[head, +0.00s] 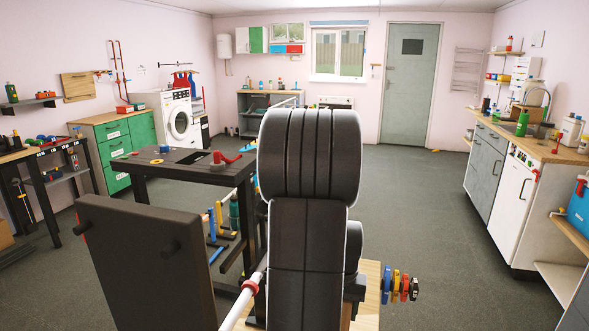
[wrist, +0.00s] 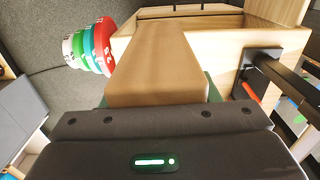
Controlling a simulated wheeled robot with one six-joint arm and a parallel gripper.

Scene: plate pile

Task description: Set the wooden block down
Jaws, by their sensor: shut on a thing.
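The wooden block (wrist: 155,62) is a long, pale brown bar in the middle of the wrist view. My gripper (wrist: 158,104) is shut on it, and the block points away from the dark gripper body. The fingertips are mostly hidden by the block and the gripper body. A pale wooden frame or box (wrist: 232,62) lies behind and to the right of the block. I cannot tell whether the block touches it. In the head view my arm hides the block and the gripper.
A stack of coloured discs (wrist: 90,48) is left of the block; it also shows in the head view (head: 401,285), beside a wooden surface (head: 370,302). A dark table (head: 165,172) stands at left. A counter (head: 530,150) runs along the right. Floor between is clear.

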